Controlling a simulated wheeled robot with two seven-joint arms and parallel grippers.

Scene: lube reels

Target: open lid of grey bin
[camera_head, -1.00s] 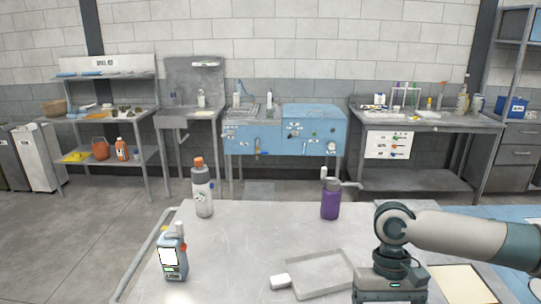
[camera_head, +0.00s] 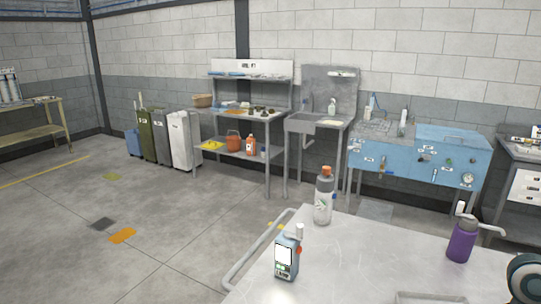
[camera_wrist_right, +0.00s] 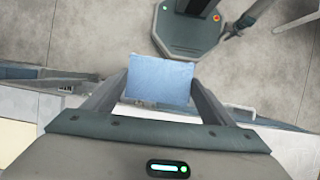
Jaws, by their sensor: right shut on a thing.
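The grey bin (camera_head: 161,138) stands on the floor by the far wall in the head view, in a row of bins left of the shelf bench. It is upright and partly covered by the white bin to its right; its lid is too small to judge. My right gripper (camera_wrist_right: 160,82) is in the right wrist view, shut on a flat blue thing (camera_wrist_right: 160,76) between its fingers. The grey bin is not in that view. In the head view only a piece of my right arm shows at the bottom right edge. My left gripper is not in view.
A green bin (camera_head: 147,134) and a white bin (camera_head: 184,140) flank the grey bin.

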